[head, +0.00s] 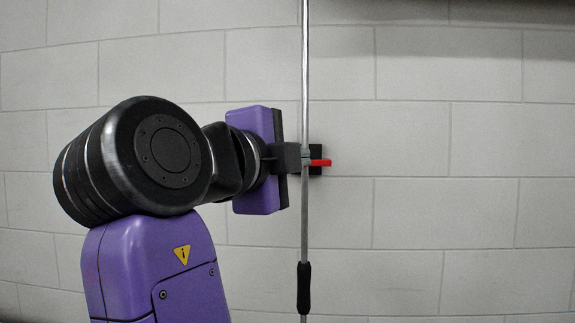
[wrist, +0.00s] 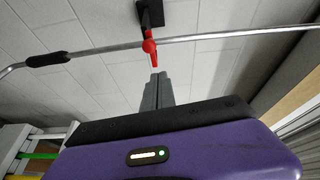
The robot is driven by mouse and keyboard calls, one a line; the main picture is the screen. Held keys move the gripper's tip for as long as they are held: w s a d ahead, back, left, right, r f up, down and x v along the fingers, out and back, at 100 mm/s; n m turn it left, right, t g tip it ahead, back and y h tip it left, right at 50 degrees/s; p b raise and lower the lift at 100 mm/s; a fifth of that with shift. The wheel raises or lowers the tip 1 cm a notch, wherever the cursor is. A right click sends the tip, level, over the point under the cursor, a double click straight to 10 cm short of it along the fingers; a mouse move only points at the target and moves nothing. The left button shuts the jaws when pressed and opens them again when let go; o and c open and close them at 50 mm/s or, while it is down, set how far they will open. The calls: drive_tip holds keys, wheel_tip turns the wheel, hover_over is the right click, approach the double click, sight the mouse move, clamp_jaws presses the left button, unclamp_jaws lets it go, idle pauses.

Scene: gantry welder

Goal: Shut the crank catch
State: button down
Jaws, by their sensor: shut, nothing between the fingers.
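The crank catch is a small red lever (head: 320,162) on a black wall block (head: 316,171), beside a vertical metal crank rod (head: 305,215). The lever also shows in the wrist view (wrist: 151,48), just beyond the fingertips. My gripper (wrist: 157,78) is shut and empty, its tips at or very near the lever; I cannot tell whether they touch. In the head view my gripper (head: 304,157) is at the rod's height by the block, and my wrist hides part of the block. The rod (wrist: 200,38) crosses the wrist view past the lever.
The crank rod has a black grip (head: 304,288) low down, also visible in the wrist view (wrist: 47,59). A pale block wall (head: 450,200) fills the background, and the area right of the lever is clear. Rails with green and yellow strips (wrist: 35,155) stand lower left in the wrist view.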

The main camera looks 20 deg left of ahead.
drive_tip(key=s+a+b, duration=0.2)
drive_tip(key=s+a, duration=0.2)
drive_tip(key=s, duration=0.3)
drive_tip(key=shift+s, duration=0.3)
